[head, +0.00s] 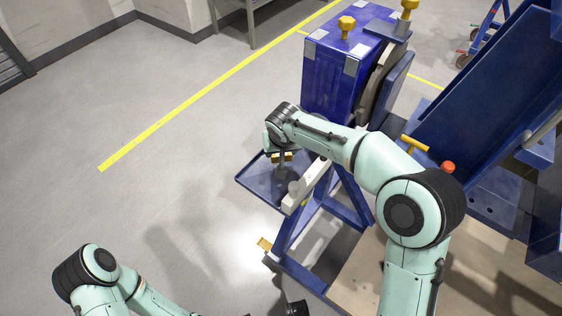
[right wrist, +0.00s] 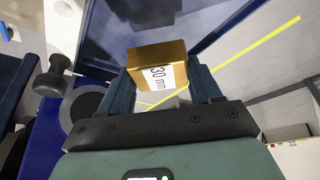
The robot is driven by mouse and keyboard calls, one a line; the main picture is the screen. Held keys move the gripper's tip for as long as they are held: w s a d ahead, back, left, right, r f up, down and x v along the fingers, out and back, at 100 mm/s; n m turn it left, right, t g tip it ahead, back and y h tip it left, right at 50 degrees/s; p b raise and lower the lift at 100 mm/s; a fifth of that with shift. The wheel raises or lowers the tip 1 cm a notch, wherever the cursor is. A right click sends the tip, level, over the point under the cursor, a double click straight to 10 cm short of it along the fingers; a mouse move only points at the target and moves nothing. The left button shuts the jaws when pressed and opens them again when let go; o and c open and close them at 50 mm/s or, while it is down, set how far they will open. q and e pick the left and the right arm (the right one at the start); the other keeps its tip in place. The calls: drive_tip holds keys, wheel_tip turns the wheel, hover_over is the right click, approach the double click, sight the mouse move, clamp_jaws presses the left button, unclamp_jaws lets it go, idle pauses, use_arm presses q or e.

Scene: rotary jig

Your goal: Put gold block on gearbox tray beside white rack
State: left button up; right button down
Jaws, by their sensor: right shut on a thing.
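The gold block (right wrist: 158,66), with a "30 mm" label, is between the two fingers of my right gripper (right wrist: 161,84), which is shut on it. In the head view the gold block (head: 283,156) shows below my right gripper (head: 281,152), over the dark blue gearbox tray (head: 252,181). The tray also shows beyond the block in the right wrist view (right wrist: 110,26). I cannot tell whether the block touches the tray. The white rack (head: 304,187) runs along the tray's right side. My left arm is at the bottom left; only a dark end part of its gripper (head: 295,308) seems to show.
A blue gearbox housing (head: 333,78) with yellow knobs stands behind the tray. A tilted blue panel (head: 480,92) and a red button (head: 448,167) are at the right. The floor left of the tray is clear, with a yellow line (head: 200,99).

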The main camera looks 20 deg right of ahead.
drive_tip(key=shift+f+b, duration=0.35)
drive_tip(key=shift+f, duration=2.4)
drive_tip(key=shift+f, duration=0.15)
drive_tip(key=shift+c, duration=1)
unclamp_jaws()
drive_tip(key=shift+r, duration=0.2)
drive_tip(key=v, duration=1.1)
drive_tip(key=shift+s+r+p, duration=0.15)
drive_tip(key=shift+r+p, duration=0.2)
drive_tip(key=shift+r, duration=0.05)
